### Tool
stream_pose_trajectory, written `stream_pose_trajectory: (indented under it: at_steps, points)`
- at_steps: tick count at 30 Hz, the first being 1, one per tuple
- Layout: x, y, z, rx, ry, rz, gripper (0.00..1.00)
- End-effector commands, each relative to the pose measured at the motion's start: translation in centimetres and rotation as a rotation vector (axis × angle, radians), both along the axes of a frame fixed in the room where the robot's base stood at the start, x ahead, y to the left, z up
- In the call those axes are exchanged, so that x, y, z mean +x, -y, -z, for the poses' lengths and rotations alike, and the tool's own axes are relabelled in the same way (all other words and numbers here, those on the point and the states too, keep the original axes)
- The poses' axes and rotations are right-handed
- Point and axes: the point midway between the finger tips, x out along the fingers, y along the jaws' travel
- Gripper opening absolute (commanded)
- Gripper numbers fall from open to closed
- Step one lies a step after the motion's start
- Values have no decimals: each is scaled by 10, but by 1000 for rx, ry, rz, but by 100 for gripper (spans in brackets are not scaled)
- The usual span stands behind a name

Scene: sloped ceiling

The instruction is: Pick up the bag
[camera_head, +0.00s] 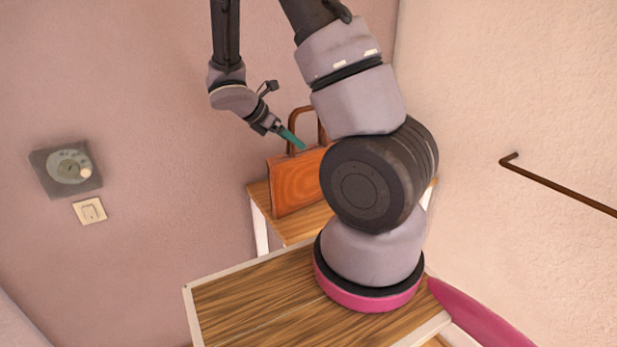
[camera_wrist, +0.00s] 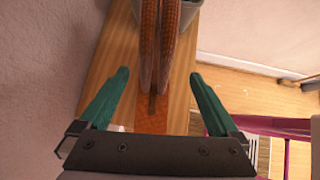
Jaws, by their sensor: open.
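The bag (camera_head: 292,185) is orange-brown with upright loop handles. It stands on a small wooden table (camera_head: 262,197) against the wall, and my arm hides its right part in the head view. In the wrist view the bag (camera_wrist: 155,118) is seen from above, with two handle straps side by side. My gripper (camera_head: 291,138) is at handle height in the head view, by the left side of the handle. In the wrist view my gripper (camera_wrist: 159,75) has its green fingers wide apart, one on each side of the straps, with gaps on both sides.
A grey object (camera_wrist: 207,8), partly cut off, is beside the bag at the top of the wrist view. A wall dial (camera_head: 68,168) and a light switch (camera_head: 90,211) are at left. A dark rail (camera_head: 560,187) sticks out at the right wall.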

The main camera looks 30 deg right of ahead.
Motion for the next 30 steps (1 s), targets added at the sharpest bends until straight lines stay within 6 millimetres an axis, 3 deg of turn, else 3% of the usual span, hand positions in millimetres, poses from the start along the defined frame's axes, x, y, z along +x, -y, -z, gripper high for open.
stream_pose_trajectory:
  at_steps: [18, 26, 28, 30]
  points:
    - [13, 46, 53, 0, 1, 5, 98]
    - [14, 48, 55, 2, 3, 4, 98]
    - [14, 48, 55, 2, 3, 4, 78]
    - [14, 48, 55, 2, 3, 4, 52]
